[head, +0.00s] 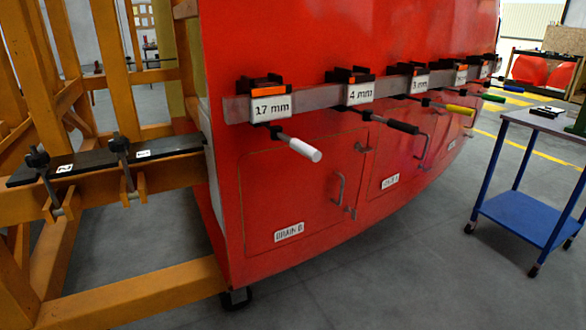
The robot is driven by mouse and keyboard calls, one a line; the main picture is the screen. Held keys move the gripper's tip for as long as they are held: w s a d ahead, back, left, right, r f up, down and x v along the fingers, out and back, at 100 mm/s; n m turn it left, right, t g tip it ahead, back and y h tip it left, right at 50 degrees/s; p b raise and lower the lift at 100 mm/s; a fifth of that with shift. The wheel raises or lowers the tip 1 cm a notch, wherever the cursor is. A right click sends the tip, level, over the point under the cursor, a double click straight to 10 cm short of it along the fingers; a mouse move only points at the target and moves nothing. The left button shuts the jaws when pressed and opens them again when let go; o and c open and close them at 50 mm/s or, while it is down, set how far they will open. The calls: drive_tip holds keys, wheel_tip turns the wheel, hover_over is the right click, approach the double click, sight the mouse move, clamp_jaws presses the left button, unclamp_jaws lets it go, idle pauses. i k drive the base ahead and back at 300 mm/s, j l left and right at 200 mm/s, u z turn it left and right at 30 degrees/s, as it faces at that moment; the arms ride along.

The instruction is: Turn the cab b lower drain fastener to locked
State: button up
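The red nosecone (310,55) fills the middle of the head view. Its lower side has a closed panel (290,190) with a label (289,232) that seems to read "DRAIN B". A grey pull handle (339,187) sits near the panel's right edge. A small metal fastener (350,212) shows at the lower right edge, and another (362,148) at the upper right edge. They are too small to tell whether locked or unlocked. My gripper is not in view.
A grey rail (310,97) across the nosecone holds tools labelled by size, including a white-handled 17 mm one (298,147) and a black-handled 4 mm one (390,123). Orange framework (130,290) stands left. A blue cart (530,215) stands right. The floor between is clear.

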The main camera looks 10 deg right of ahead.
sight(354, 214)
drive_tip(key=i+j+z, duration=0.1)
drive_tip(key=z, duration=0.95)
drive_tip(key=i, duration=0.5)
